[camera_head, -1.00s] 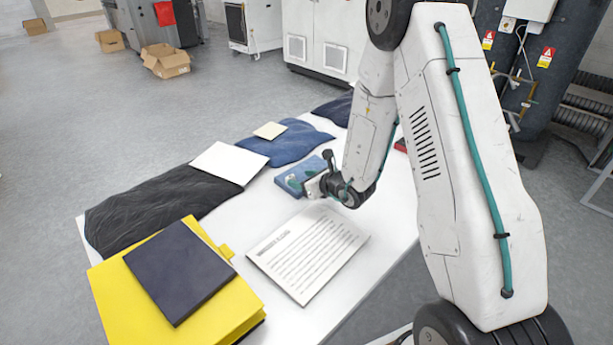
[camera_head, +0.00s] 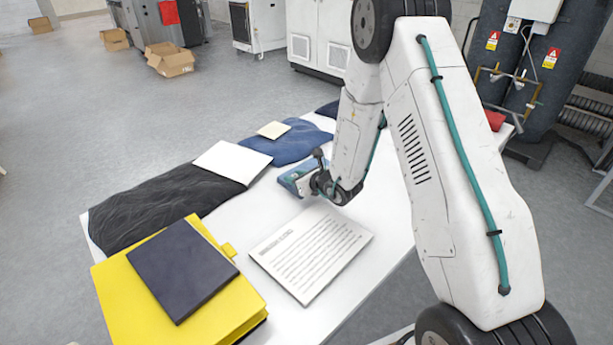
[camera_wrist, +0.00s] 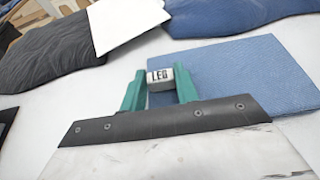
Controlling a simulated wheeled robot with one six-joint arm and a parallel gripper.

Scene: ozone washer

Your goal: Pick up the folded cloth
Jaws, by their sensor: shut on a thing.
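The folded cloth is a flat blue square (camera_wrist: 250,72) with a woven texture, lying on the white table in the wrist view. In the head view, it shows as a small blue patch (camera_head: 291,176), partly hidden by my gripper (camera_head: 303,184). In the wrist view, my gripper (camera_wrist: 160,85) has green fingers closed on a small white block (camera_wrist: 160,77) with dark letters. The block and fingers overlap the cloth's left edge in the picture. I cannot tell whether they touch the cloth.
Rumpled blue fabric (camera_head: 285,146) and black fabric (camera_head: 150,205) lie along the table's far side, each with a pale flat sheet by it. A printed page (camera_head: 312,253) lies nearer. A yellow folder (camera_head: 120,295) carries a dark book (camera_head: 182,270). A red item (camera_head: 495,120) sits far right.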

